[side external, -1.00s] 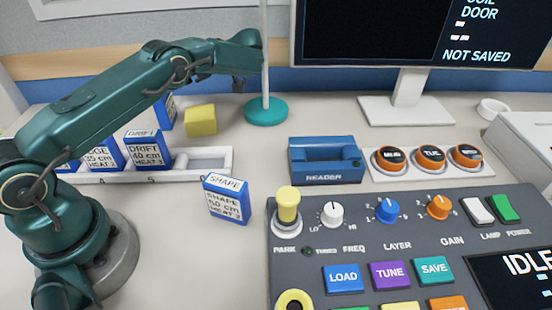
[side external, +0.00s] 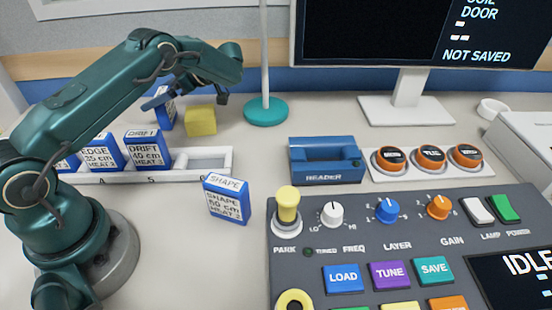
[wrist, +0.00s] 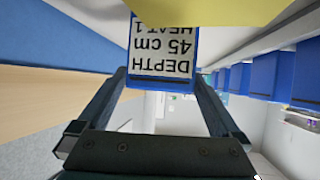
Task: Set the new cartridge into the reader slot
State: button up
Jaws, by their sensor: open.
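A blue cartridge with a white label reading DEPTH 45 cm HEAT 1 (wrist: 160,45) appears upside down in the wrist view, ahead of and between my fingertips. It seems to be the blue cartridge (side external: 166,115) behind the rack in the side view, partly hidden by my arm. My gripper (wrist: 158,76) is open around its near end; I cannot tell whether the fingers touch it. The blue reader (side external: 325,160) stands mid-table; whether its slot is empty is unclear.
A yellow block (side external: 201,121) stands right of the DEPTH cartridge. A green-based pole (side external: 266,111) stands between it and the reader. A control panel (side external: 400,245) fills the front right.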

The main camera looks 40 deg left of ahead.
jog(key=shift+x, duration=1.3)
jog(key=c, duration=1.2)
